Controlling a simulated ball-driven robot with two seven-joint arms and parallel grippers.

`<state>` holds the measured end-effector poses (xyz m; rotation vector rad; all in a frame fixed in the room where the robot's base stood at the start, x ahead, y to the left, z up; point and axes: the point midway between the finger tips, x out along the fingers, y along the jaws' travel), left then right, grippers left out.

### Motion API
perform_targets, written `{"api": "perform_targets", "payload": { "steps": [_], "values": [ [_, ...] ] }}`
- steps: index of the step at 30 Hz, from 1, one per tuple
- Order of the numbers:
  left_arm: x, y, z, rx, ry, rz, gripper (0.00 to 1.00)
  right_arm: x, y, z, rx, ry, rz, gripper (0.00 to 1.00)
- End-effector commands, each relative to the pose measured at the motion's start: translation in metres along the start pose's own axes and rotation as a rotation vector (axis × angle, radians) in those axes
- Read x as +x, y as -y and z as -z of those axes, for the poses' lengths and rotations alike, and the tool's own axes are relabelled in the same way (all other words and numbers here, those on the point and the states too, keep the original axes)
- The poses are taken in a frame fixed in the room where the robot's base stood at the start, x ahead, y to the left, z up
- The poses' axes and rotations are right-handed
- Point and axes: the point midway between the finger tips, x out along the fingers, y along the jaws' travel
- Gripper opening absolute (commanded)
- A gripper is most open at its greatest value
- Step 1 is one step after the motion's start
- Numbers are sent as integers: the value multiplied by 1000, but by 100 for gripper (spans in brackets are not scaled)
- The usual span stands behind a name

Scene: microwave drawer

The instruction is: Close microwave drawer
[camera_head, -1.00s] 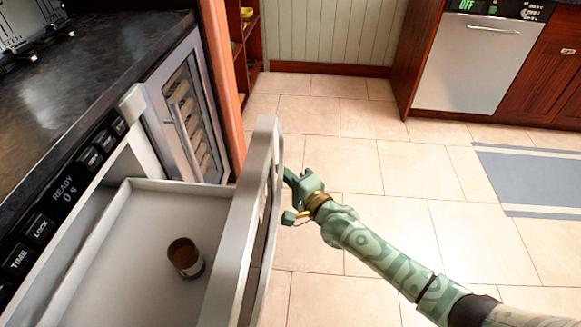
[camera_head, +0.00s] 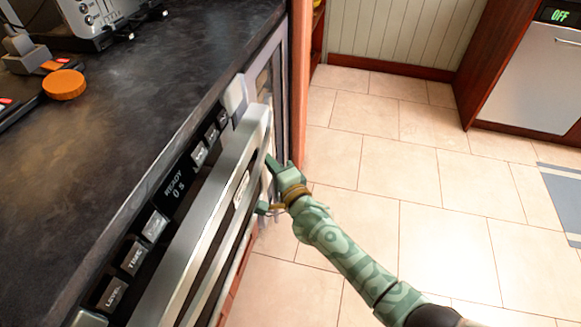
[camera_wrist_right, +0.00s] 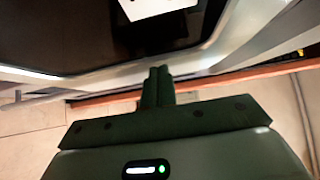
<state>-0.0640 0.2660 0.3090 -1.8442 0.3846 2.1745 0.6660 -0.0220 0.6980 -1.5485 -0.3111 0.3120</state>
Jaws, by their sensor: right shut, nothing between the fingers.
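The microwave drawer front (camera_head: 213,232) is a silver panel with a long handle and dark window. It now sits close against the microwave's control panel (camera_head: 178,180). The drawer's inside is hidden, and I cannot tell whether a small gap remains. My right gripper (camera_head: 267,180) is at the outer face of the drawer front, near its far end. In the right wrist view its fingers (camera_wrist_right: 157,82) are together and empty, pointing at the drawer's edge; I cannot tell whether they touch it. My left gripper is not in view.
A dark countertop (camera_head: 110,120) runs above the drawer, with an orange round object (camera_head: 64,85) and a toaster (camera_head: 95,18) on it. A wine cooler (camera_head: 266,77) stands past the drawer.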

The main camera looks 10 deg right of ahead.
Motion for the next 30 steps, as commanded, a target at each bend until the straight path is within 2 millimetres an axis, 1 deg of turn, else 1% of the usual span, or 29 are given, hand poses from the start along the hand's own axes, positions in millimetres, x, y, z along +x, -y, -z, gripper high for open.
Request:
{"api": "perform_targets", "payload": {
  "steps": [1,6,12,18,24,30],
  "values": [
    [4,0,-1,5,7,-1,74,8,-4,-9,6,1,-2,0],
    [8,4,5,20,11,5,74,29,-3,-30,3,1,-2,0],
    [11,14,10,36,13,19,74,44,-2,-44,1,1,-1,0],
    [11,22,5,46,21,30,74,50,0,-50,0,1,0,0],
    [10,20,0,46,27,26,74,51,2,-51,-1,3,2,0],
    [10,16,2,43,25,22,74,51,3,-52,-1,5,4,0]
  ]
}}
